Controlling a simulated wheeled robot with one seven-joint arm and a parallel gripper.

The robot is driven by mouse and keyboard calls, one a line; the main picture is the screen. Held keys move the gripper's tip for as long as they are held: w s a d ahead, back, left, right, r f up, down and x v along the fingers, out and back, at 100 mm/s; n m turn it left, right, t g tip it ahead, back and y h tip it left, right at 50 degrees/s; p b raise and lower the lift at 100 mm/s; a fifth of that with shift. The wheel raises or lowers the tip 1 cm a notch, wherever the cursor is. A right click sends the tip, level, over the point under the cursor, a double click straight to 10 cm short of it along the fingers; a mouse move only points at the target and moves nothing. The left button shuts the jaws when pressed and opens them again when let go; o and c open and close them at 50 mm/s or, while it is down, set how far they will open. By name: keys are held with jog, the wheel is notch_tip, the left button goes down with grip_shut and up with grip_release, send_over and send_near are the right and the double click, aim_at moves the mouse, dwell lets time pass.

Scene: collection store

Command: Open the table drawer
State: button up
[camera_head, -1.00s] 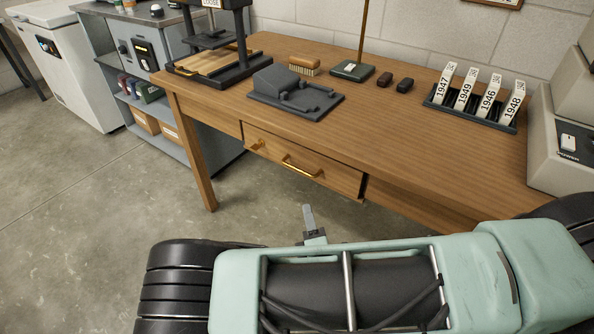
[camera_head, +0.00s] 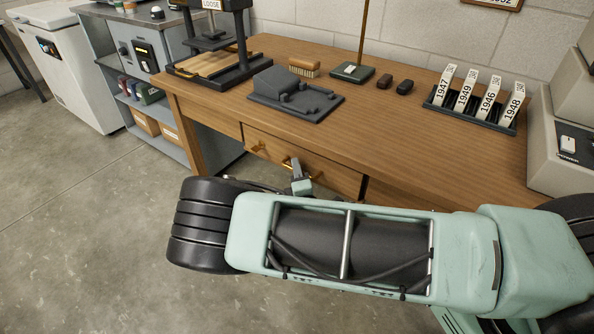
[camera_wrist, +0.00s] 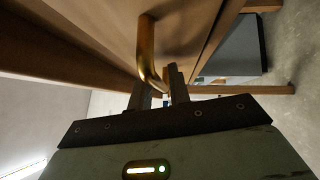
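The table drawer (camera_head: 330,178) is set in the front of the wooden table (camera_head: 400,125). Its front stands close to the table's front, with a dark edge at its right end. It has a brass bar handle (camera_head: 287,162), partly hidden by my gripper, and a small brass fitting near its left end. My gripper (camera_head: 297,168) is at the handle. In the wrist view, the handle (camera_wrist: 147,50) runs down to the two dark fingers (camera_wrist: 159,82). The fingers are apart, with the handle's lower end between them. I cannot tell whether they touch it.
On the table are a dark grey block device (camera_head: 290,95), a brush (camera_head: 304,66), a numbered rack (camera_head: 470,113) and a press frame (camera_head: 215,70). A grey shelf cabinet (camera_head: 170,60) stands at the left. The floor (camera_head: 90,220) at the front left is clear.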

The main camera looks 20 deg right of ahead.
grip_shut()
jog(key=s+a+b, duration=0.1)
jog(key=s+a, duration=0.8)
jog(key=a, duration=0.4)
jog(key=s+a+b, duration=0.2)
jog(key=s+a, duration=0.8)
jog(key=a, duration=0.3)
jog(key=shift+s+a, duration=0.15)
jog(key=shift+a, duration=0.1)
grip_release()
jog(key=s+a+f, duration=0.2)
jog(key=s, duration=1.5)
jog(key=shift+a+f, duration=0.2)
jog(key=shift+a, duration=0.05)
